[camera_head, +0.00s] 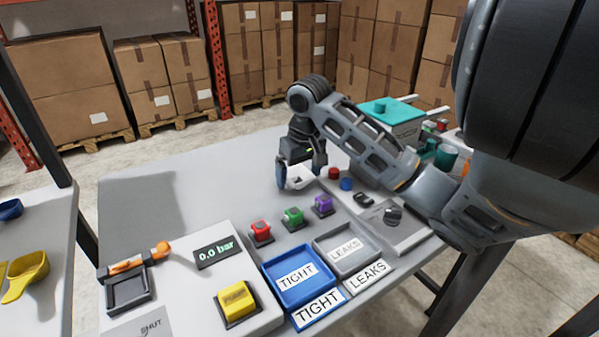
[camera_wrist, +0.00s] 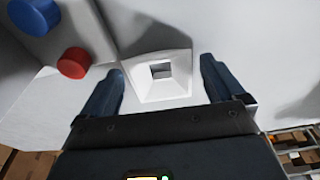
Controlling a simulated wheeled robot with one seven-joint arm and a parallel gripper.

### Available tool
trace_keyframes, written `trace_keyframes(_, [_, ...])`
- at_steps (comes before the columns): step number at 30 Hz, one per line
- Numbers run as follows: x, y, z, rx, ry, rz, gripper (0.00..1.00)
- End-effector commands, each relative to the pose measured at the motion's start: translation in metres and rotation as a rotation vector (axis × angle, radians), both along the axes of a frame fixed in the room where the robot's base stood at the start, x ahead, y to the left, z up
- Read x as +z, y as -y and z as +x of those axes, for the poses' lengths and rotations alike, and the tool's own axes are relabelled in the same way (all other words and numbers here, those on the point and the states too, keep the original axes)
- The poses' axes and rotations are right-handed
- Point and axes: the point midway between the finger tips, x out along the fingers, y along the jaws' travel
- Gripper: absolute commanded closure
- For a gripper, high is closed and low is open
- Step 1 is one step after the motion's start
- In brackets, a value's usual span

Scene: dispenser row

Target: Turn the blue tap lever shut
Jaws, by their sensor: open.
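I see no lever that is clearly a blue tap lever in either view. An orange lever (camera_head: 137,263) with a round orange knob lies over a dark square frame at the left of the table, near a plate marked "SHUT" (camera_head: 150,328). My gripper (camera_head: 300,180) is open and points down at the back middle of the table, well away from the orange lever. In the wrist view my gripper (camera_wrist: 163,67) has its fingers on either side of a white square piece with a square hole (camera_wrist: 162,74), and they do not grip it.
A blue knob (camera_head: 346,184) and red knob (camera_head: 334,173) stand beside my gripper. Red (camera_head: 261,231), green (camera_head: 293,216) and purple (camera_head: 323,205) blocks sit behind the blue "TIGHT" tray (camera_head: 298,278) and grey "LEAKS" tray (camera_head: 345,250). A display (camera_head: 215,252) reads 0.0 bar. The back left tabletop is clear.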

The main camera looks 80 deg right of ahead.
Motion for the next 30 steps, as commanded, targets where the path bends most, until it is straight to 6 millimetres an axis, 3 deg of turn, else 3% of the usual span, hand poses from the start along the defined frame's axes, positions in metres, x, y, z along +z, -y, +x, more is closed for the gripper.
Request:
trace_keyframes(15, [0.087, -0.011, -0.009, -0.001, 0.0, 0.0, 0.04])
trace_keyframes(20, [0.103, -0.013, -0.011, 0.0, 0.0, 0.0, 0.04])
trace_keyframes(30, [0.118, -0.016, -0.013, 0.001, -0.001, -0.002, 0.04])
